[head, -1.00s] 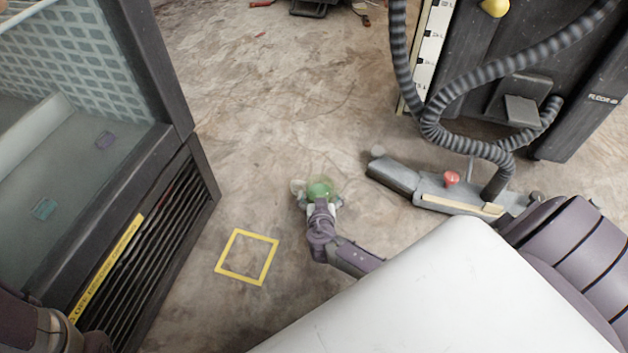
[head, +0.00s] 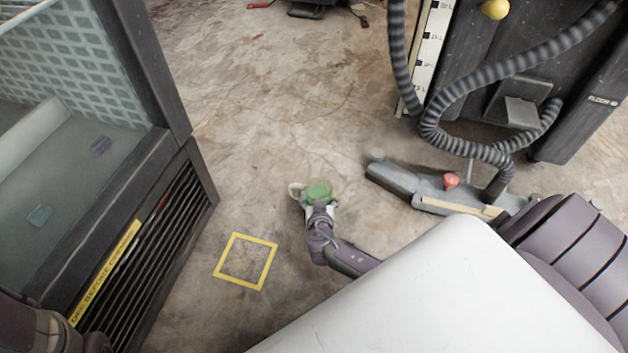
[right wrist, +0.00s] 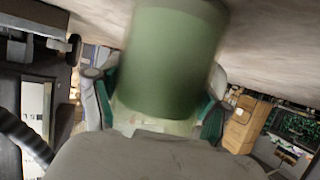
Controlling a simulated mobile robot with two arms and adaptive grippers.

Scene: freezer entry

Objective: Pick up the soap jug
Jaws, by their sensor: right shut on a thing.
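I cannot tell how far the jug is from the floor. Part of my left arm shows at the lower left of the head view, but its fingers are out of view.
A yellow square outline (head: 245,261) is marked on the floor left of the jug. A freezer cabinet (head: 150,240) stands at the left. A grey floor machine head (head: 430,190) with a ribbed hose (head: 470,95) lies to the right.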

